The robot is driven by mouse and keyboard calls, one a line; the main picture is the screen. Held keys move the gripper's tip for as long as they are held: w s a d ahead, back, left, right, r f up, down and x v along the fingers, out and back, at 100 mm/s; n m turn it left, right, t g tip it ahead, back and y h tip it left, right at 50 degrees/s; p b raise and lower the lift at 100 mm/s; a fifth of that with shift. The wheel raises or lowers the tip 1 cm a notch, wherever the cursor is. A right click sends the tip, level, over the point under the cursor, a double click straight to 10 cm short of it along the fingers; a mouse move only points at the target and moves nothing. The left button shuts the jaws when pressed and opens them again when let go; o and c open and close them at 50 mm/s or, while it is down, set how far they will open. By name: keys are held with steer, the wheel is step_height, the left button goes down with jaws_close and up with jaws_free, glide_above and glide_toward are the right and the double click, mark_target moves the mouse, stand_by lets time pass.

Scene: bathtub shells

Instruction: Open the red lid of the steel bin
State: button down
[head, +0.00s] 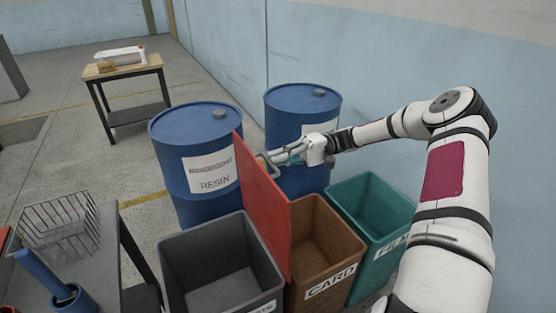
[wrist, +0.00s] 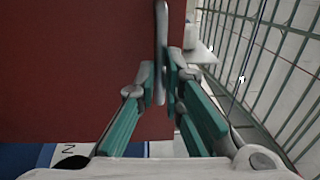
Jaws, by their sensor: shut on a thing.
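The red lid (head: 264,207) stands steeply upright at the right side of the open grey steel bin (head: 213,234), whose inside shows. A grey bar handle (head: 265,164) is near the lid's upper edge. My gripper (head: 276,157) comes in from the right and is at this handle. In the wrist view the red lid (wrist: 75,70) fills the left half, and the handle (wrist: 161,35) lies between the fingers of my gripper (wrist: 160,85), which are shut on it. The handle's far end and its mounting are partly hidden.
A brown bin (head: 325,238) and a green bin (head: 373,207) stand right of the grey bin. Two blue drums (head: 188,150) stand behind. A table with a wire basket (head: 60,228) is at left. A small table (head: 125,70) stands farther back, with open floor around it.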

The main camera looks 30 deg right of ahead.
steer(key=shift+f, duration=0.4)
steer(key=c, duration=1.7)
jaws_free()
steer(key=shift+r, duration=0.1)
steer(key=shift+d, duration=0.1)
steer(key=d, duration=1.2)
steer(key=shift+a, duration=0.1)
